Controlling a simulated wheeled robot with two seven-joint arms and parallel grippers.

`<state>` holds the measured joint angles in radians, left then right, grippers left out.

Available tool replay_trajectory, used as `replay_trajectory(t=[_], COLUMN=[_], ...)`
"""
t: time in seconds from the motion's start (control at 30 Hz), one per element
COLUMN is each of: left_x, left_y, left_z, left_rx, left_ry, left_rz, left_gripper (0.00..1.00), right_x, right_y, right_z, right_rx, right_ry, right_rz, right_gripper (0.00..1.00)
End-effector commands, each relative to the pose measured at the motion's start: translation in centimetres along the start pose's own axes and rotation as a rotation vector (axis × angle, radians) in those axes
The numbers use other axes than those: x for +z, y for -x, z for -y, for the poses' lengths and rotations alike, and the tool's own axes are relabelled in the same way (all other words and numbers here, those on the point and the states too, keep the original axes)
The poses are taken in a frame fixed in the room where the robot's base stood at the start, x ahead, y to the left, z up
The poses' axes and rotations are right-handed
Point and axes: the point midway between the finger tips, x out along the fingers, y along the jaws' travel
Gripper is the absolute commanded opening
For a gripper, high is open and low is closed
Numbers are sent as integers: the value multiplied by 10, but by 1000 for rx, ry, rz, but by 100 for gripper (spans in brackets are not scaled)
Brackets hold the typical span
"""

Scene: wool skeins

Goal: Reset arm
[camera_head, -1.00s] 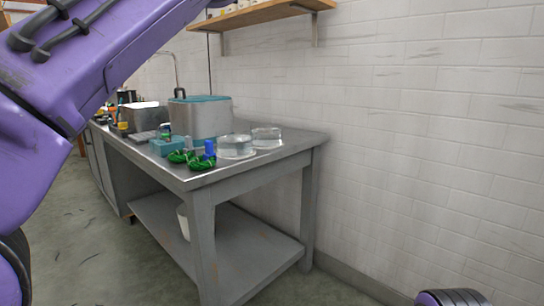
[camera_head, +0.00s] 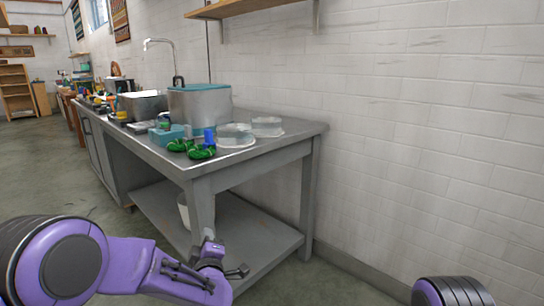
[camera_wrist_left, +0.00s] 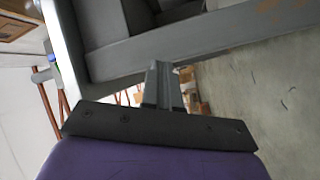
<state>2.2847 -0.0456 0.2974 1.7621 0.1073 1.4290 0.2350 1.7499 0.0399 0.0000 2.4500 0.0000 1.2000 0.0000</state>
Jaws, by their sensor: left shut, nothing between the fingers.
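My left arm is purple, low in the head view, bent in front of the grey workbench (camera_head: 175,166). Its gripper (camera_head: 208,243) is small there, near the bench's front leg and below the top. In the left wrist view the gripper (camera_wrist_left: 164,86) is shut, its two grey fingers together with nothing between them. Green wool skeins (camera_head: 201,152) lie on the bench's near corner, well above and apart from the gripper. Only a purple and black piece of my right arm shows at the lower right; its gripper is out of view.
The bench top also holds a blue-topped item (camera_head: 209,136), two clear bowls (camera_head: 235,131), a light blue block (camera_head: 166,135) and a large metal pot (camera_head: 200,108). A white bucket (camera_head: 183,211) stands on the lower shelf (camera_head: 240,232). Floor at the left is open.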

Motion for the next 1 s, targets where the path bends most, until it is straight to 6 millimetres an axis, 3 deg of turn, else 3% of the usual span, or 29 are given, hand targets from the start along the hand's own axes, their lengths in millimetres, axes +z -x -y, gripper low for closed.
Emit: replay_trajectory(t=[0.03, 0.2, 0.27, 0.4, 0.5, 0.7, 0.93, 0.97, 1.0], left_x=[9, 25, 25, 17, 4, -28, -55, -59, -70], left_y=[14, 78, 106, 181, 238, 330, 411, 417, 412], left_z=[37, 151, 188, 264, 307, 358, 398, 394, 371], left_rx=[-60, -248, -314, -469, -581, -769, -949, -959, -950], left_ry=[-91, -370, -453, -612, -685, -757, -802, -804, -802], left_rz=[57, 263, 339, 518, 632, 775, 879, 891, 882], left_gripper=[0, 0, 0, 0, 0, 0, 0, 0, 0], right_x=[0, 0, 0, 0, 0, 0, 0, -3, -12], right_y=[0, 0, 0, 0, 0, 0, 0, 7, 29], right_z=[0, 0, 0, 0, 0, 0, 0, -1, -3], right_rx=[0, 0, 0, 0, 0, 0, 0, 0, 1], right_ry=[0, 0, 0, 0, 0, 0, 0, 0, 0], right_rz=[0, 0, 0, 0, 0, 0, 0, 0, 1], right_gripper=[43, 43, 43, 43, 43, 43, 43, 43, 43])
